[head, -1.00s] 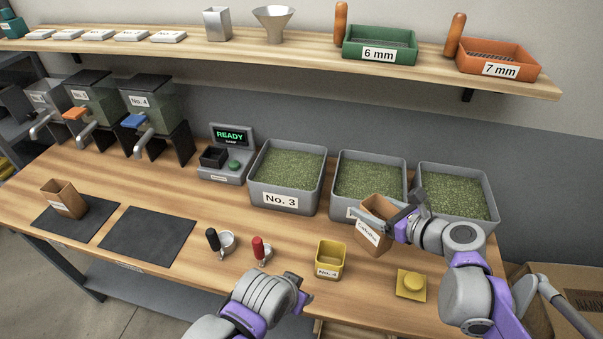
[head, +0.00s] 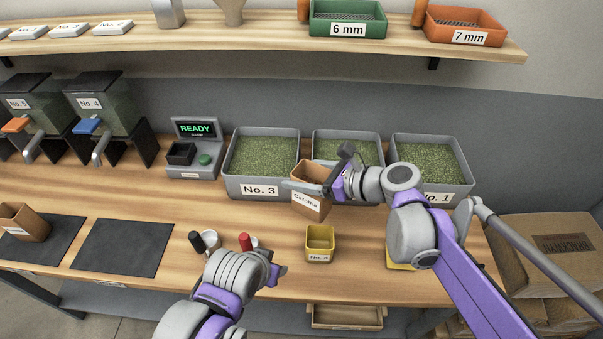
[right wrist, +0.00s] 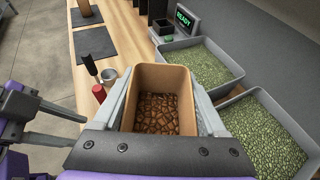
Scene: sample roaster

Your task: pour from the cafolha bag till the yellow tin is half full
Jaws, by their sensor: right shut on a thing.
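The cafolha bag (head: 308,199) is a brown open-topped paper bag with a white label. My right gripper (head: 318,180) is shut on it and holds it in front of the green-bean bins, behind and above the yellow tin. In the right wrist view the bag (right wrist: 188,82) sits between the fingers, with brown roasted beans (right wrist: 157,112) inside. The yellow tin (head: 320,243) stands on the bench, its lid off; its inside looks empty from here. My left gripper (head: 276,272) is low at the bench's front edge, left of the tin; its jaws are too unclear to read.
Grey bins of green beans (head: 262,189) stand along the back. A black-handled scoop (head: 197,242) and a red-handled one (head: 246,242) lie left of the tin. Another brown bag (head: 24,222) stands on the left dark mat. The right mat (head: 123,247) is bare.

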